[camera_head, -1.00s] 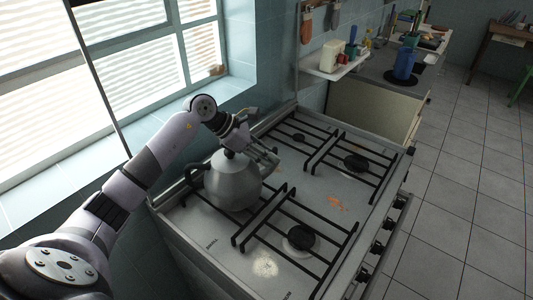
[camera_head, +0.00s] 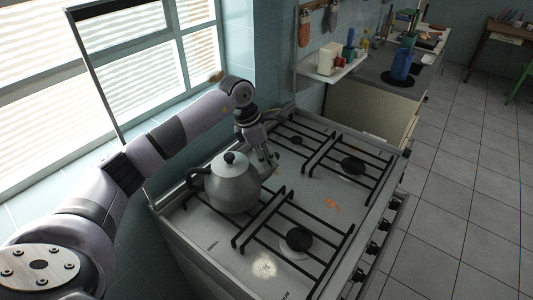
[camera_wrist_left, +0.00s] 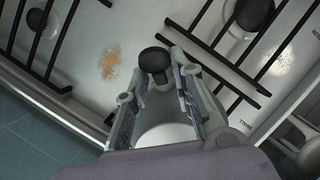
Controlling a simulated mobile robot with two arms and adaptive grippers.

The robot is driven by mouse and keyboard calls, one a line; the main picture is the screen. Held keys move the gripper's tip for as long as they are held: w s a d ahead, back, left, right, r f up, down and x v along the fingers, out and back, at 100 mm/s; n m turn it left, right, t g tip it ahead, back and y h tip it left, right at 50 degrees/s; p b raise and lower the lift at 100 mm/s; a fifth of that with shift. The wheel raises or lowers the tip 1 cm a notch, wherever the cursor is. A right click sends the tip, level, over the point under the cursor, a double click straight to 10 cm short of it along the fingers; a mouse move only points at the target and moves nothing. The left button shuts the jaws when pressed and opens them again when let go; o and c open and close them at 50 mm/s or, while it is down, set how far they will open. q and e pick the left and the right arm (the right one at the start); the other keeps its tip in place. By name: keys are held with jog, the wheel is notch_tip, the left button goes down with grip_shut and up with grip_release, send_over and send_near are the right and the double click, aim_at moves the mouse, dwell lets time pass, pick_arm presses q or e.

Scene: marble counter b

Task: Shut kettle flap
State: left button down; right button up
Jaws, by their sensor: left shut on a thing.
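The grey metal kettle (camera_head: 233,188) stands upright on the stove, its black lid knob up and its dark handle to the left. My left gripper (camera_head: 268,164) points down at the kettle's right side, on the spout side. In the left wrist view my left gripper's fingers (camera_wrist_left: 160,78) are around a small dark rounded piece (camera_wrist_left: 155,59), which looks like the kettle flap. The spout is hidden or too small to make out in the head view, so the flap's angle cannot be told. My right gripper is not in view.
The stove (camera_head: 205,218) carries black grates (camera_head: 300,262) and several burners. A window (camera_head: 150,60) stands close behind on the left. A small wall shelf (camera_head: 333,69) and a counter with a blue jug (camera_head: 401,65) lie beyond. The stove's front part is free.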

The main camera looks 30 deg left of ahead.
pick_arm(q)
jog(key=shift+w+d+r+g+y, duration=0.15)
jog(key=shift+g+y, duration=0.35)
jog(key=shift+y, duration=0.1)
jog(key=c, duration=1.6)
grip_release()
jog(key=shift+d, duration=0.1)
jog(key=shift+c, duration=0.2)
notch_tip(320, 180, up, 12)
jog(key=s+a, duration=0.1)
jog(key=shift+a, duration=0.3)
jog(key=shift+s, duration=0.1)
